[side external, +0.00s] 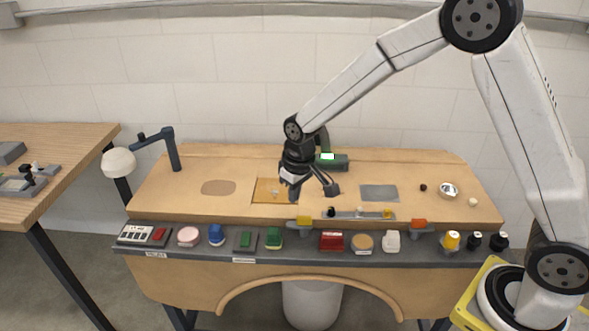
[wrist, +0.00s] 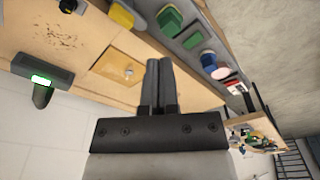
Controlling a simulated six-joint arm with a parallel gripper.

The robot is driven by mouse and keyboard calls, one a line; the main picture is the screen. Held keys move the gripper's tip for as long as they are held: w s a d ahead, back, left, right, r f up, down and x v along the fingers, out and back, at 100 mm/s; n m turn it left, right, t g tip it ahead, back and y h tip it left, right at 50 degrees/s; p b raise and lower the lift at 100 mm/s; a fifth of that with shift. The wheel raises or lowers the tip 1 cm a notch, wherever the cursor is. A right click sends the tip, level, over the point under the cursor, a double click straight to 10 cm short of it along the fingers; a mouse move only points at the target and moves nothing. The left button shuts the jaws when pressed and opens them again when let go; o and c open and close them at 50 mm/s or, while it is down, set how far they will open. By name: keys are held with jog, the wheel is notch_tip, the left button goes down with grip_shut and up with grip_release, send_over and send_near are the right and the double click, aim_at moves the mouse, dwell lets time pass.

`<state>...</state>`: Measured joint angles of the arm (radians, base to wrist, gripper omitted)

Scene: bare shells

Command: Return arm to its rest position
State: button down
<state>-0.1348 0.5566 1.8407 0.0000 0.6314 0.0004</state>
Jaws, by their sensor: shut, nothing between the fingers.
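My arm reaches in from the right in the side view, bent at the elbow. My gripper (side external: 293,195) hangs over the middle of the wooden bench, just right of the pale knob on a yellow-brown panel (side external: 264,195). In the wrist view my gripper's two dark fingers (wrist: 159,64) lie side by side, shut, with nothing between them. The panel with its knob (wrist: 128,72) shows beside the fingertips there. Whether the fingertips touch the bench is not clear.
A dark device with a lit green screen (side external: 328,157) stands behind my gripper. A lamp with a white head (side external: 118,162) is at left. A grey front shelf (side external: 340,255) carries several small coloured items. A grey plate (side external: 380,193) and a metal bowl (side external: 448,190) lie at right.

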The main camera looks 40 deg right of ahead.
jog(key=s+d+r, duration=0.1)
jog(key=s+d, duration=0.2)
jog(key=s, duration=0.6)
jog(key=s+d+r+m+t, duration=0.1)
jog(key=s+d, duration=0.2)
jog(key=s, duration=0.6)
jog(key=shift+d+r+m, duration=0.15)
jog(key=shift+r+m, duration=0.15)
jog(key=shift+r, duration=0.1)
